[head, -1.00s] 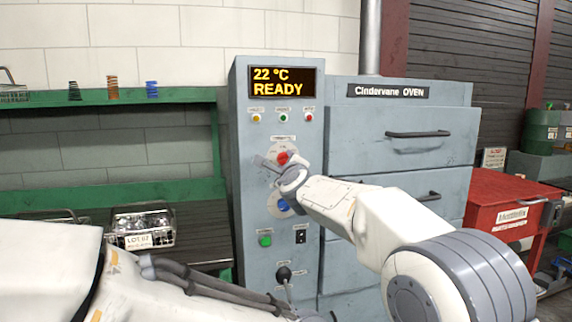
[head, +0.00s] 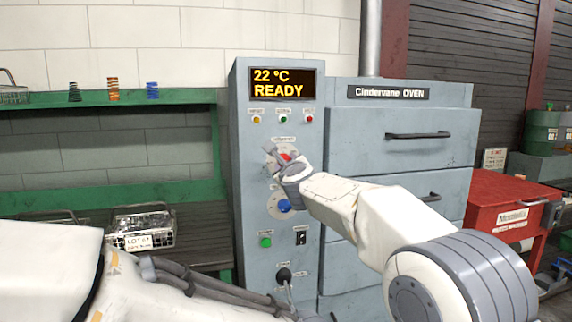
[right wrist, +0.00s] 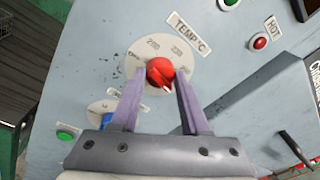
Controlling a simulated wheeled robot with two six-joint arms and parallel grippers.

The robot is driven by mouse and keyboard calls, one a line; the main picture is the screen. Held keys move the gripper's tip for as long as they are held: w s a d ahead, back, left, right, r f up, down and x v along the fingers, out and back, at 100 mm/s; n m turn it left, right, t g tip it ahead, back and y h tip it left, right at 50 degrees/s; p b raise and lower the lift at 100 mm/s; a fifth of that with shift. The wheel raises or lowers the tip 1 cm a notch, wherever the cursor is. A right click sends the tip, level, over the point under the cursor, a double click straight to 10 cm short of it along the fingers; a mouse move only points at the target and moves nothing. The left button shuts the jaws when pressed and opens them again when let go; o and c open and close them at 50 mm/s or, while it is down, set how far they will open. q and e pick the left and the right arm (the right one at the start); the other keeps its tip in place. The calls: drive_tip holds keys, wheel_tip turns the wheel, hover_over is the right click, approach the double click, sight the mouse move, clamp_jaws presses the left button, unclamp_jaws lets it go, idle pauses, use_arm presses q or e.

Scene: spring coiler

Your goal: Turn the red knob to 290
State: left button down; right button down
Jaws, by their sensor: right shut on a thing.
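The red knob (head: 286,156) is on the upper dial of the grey control panel, partly covered by my right gripper (head: 272,157). In the right wrist view the red knob (right wrist: 160,71) sits between the two fingers of my right gripper (right wrist: 161,80), which is shut on it. The knob's white mark points to the lower right of that view. The pale dial (right wrist: 143,47) shows 200 and 230; its lower-right numbers are hard to read behind a finger.
A blue knob (head: 284,206) is just below my right gripper. A green button (head: 265,242), a black switch (head: 301,237) and a black-balled lever (head: 284,274) are lower. The display (head: 280,83) reads 22 °C READY. Oven drawer handles (head: 418,135) stick out to the right.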

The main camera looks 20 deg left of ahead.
drive_tip(key=shift+c, duration=2)
unclamp_jaws()
drive_tip(key=b+v, duration=0.4)
drive_tip(key=v, duration=0.6)
drive_tip(key=shift+s+b, duration=0.25)
drive_tip(key=shift+b, duration=0.05)
drive_tip(key=shift+d, duration=0.15)
